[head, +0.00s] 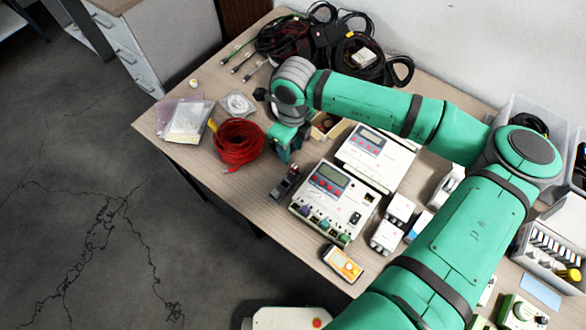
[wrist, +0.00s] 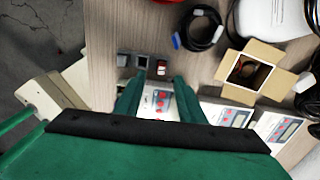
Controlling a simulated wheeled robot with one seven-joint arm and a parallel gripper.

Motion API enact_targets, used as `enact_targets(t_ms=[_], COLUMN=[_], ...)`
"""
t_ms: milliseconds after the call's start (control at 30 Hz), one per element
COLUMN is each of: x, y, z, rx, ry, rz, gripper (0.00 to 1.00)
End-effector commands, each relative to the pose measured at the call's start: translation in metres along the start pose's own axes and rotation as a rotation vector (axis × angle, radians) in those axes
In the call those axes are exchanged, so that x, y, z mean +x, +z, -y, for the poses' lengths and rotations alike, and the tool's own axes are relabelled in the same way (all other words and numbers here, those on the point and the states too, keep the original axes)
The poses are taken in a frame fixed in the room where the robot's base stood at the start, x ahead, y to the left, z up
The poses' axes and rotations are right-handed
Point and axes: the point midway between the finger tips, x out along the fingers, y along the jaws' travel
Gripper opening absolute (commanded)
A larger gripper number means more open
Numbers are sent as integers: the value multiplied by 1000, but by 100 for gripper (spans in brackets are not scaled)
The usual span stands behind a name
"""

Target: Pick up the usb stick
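I cannot pick out the usb stick with certainty. A row of small dark and grey pieces (head: 283,186) lies on the table just left of the front meter box. In the wrist view the row shows as small dark pieces (wrist: 142,60) and one with red and white (wrist: 161,68), beyond my fingertips. Any of these may be the stick. My gripper (head: 285,156) is over the table, behind and above that row. In the wrist view its two green fingers (wrist: 155,92) stand apart, with nothing seen held between them. A meter box shows below the fingers.
The front meter box (head: 331,198) and a second one (head: 376,156) stand right of the row. A red cable coil (head: 239,141) lies to the left, and an open cardboard box (wrist: 249,70) is near. A yellow-screened handheld device (head: 342,263) lies at the front edge.

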Motion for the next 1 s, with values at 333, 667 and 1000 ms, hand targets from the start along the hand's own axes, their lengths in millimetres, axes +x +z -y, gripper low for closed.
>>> enact_targets(t_ms=[333,667,1000], x=[41,67,106], y=[-7,-8,-9], z=[7,6,4], rx=[5,4,6], ry=[-17,-17,-16], rz=[-17,-17,-15], gripper=[36,36,36])
